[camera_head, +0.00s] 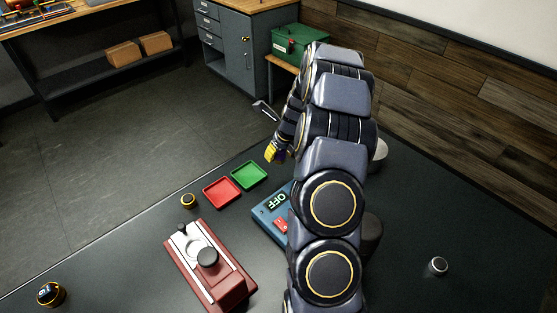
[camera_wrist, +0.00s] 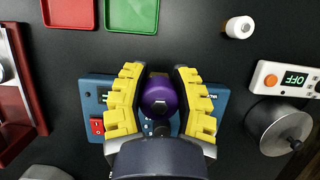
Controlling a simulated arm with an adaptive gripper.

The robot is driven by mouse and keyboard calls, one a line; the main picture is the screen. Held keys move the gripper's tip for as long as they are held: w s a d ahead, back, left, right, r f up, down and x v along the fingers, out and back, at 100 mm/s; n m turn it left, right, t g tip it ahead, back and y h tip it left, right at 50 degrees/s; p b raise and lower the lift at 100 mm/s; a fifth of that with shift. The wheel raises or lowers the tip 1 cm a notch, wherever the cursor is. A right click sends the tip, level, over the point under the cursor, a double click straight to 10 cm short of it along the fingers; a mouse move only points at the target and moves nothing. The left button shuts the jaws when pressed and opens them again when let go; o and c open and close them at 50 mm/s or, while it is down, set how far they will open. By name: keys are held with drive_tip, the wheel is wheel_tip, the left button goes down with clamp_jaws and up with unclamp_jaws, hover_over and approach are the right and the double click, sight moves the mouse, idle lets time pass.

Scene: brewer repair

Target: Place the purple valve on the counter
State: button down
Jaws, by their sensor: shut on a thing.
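The purple valve (camera_wrist: 160,97) sits between the yellow fingers of my gripper (camera_wrist: 158,74) in the wrist view. My gripper is shut on it. In the wrist view the valve overlaps a blue panel (camera_wrist: 211,125) lying on the dark counter (camera_wrist: 70,65); the height between them is hard to tell. In the head view my gripper (camera_head: 276,152) is over the counter near the green tray, and my arm hides much of the blue panel (camera_head: 262,218). The valve is not clearly visible there.
A red tray (camera_head: 221,193) and a green tray (camera_head: 250,175) lie left of the blue panel. A maroon device (camera_head: 228,287) stands in front. The right side has free room.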

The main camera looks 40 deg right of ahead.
drive_tip(key=w+d+f, duration=0.1)
drive_tip(key=w+f, duration=0.1)
drive_tip(key=w+d+f, duration=0.3)
drive_tip(key=w+f, duration=0.1)
drive_tip(key=shift+w+d+f, duration=0.2)
drive_tip(key=shift+d, duration=0.1)
drive_tip(key=shift+w+d+f, duration=0.3)
drive_tip(key=shift+w+f, duration=0.05)
drive_tip(key=shift+f, duration=0.05)
drive_tip(key=shift+w+d+f, duration=0.1)
drive_tip(key=shift+w+f, duration=0.1)
drive_tip(key=shift+f, duration=1.65)
drive_tip(key=shift+f, duration=0.15)
drive_tip(key=c, duration=0.8)
unclamp_jaws()
